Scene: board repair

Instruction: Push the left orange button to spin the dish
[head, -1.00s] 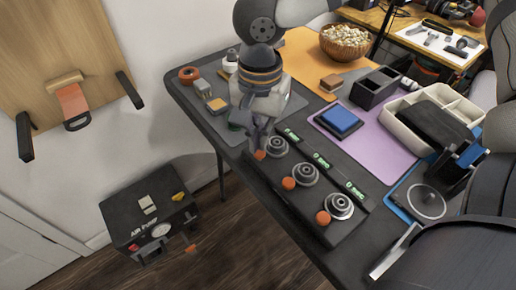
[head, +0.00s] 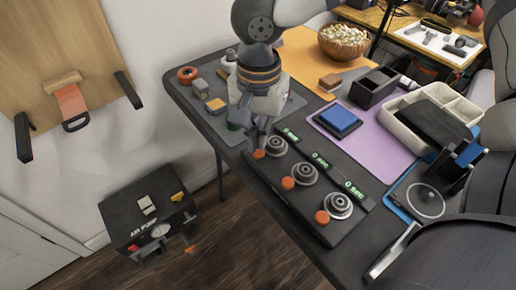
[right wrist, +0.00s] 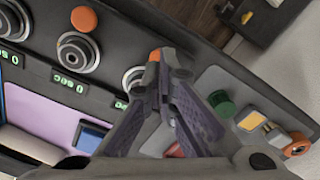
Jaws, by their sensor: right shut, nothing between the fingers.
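A black panel (head: 318,228) on the table holds three round metal dishes, each beside an orange button. The left orange button (head: 259,154) sits beside the left dish (head: 276,147). My right gripper (head: 259,146) is shut and empty, pointing down with its tips right at the left button. In the right wrist view, the tips of my right gripper (right wrist: 168,58) partly cover that button (right wrist: 154,55); I cannot tell whether they touch it or press it down. The left dish (right wrist: 133,79) is partly hidden by a finger there. My left gripper is not in view.
The middle button (head: 288,183) and right button (head: 322,217) stand along the panel's front edge. Green displays line its back. A grey mat (head: 215,117) with small parts lies left of my gripper. A blue block (head: 338,119) sits behind the panel.

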